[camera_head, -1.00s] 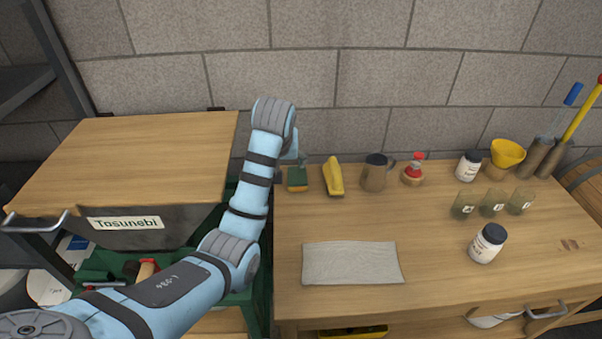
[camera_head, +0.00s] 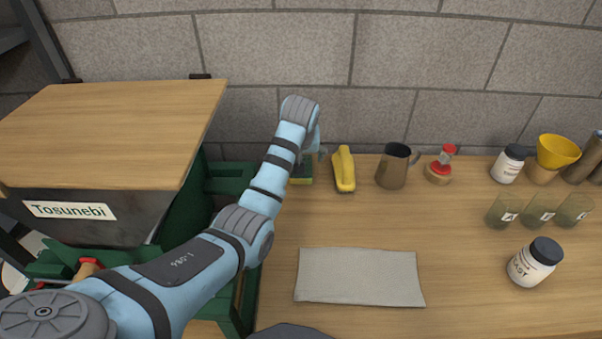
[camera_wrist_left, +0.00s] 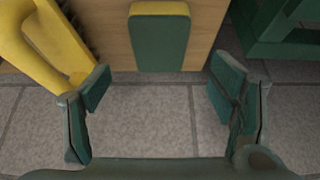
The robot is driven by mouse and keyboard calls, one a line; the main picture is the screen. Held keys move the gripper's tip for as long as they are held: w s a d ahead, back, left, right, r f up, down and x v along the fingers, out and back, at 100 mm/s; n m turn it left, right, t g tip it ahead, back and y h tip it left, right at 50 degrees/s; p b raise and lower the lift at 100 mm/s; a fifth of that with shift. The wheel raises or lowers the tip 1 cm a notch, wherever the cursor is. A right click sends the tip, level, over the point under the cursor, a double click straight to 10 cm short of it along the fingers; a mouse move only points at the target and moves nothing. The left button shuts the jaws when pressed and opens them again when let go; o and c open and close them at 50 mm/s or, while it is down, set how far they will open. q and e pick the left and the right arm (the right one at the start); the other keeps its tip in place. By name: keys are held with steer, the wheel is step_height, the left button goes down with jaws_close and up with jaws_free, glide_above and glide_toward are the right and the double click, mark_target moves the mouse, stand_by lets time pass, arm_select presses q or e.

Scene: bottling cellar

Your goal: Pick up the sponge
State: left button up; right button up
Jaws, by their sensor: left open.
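The sponge (camera_head: 302,180), yellow and green, lies at the back left of the wooden workbench, partly hidden behind my left wrist in the head view. In the left wrist view the sponge (camera_wrist_left: 160,38) shows whole, its green face with a yellow end, lying on the wood. My left gripper (camera_wrist_left: 162,82) is open and empty. Its two fingers are spread wide, one to either side of the sponge's line, with the sponge beyond the tips and apart from them. In the head view the gripper (camera_head: 316,150) is mostly hidden by its arm. My right gripper is not in view.
A yellow brush (camera_head: 344,171) stands close beside the sponge; it also shows in the left wrist view (camera_wrist_left: 45,45). A brown jug (camera_head: 392,168) is farther right. A green frame (camera_wrist_left: 275,35) is on the other side. A grey cloth (camera_head: 358,277) lies in front. The block wall is behind.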

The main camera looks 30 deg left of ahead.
arm_select(q)
steer(key=b+x, duration=0.2)
steer(key=x, duration=0.4)
steer(key=shift+s+d+f, duration=0.1)
steer(key=shift+s+f, duration=0.05)
steer(key=shift+f, duration=0.05)
steer(key=shift+r, duration=0.1)
steer(key=shift+c, duration=0.3)
steer(key=c, duration=0.8)
steer(key=shift+c, duration=0.2)
steer(key=shift+r, duration=0.1)
step_height(320, 180, up, 20)
steer(key=p, duration=0.3)
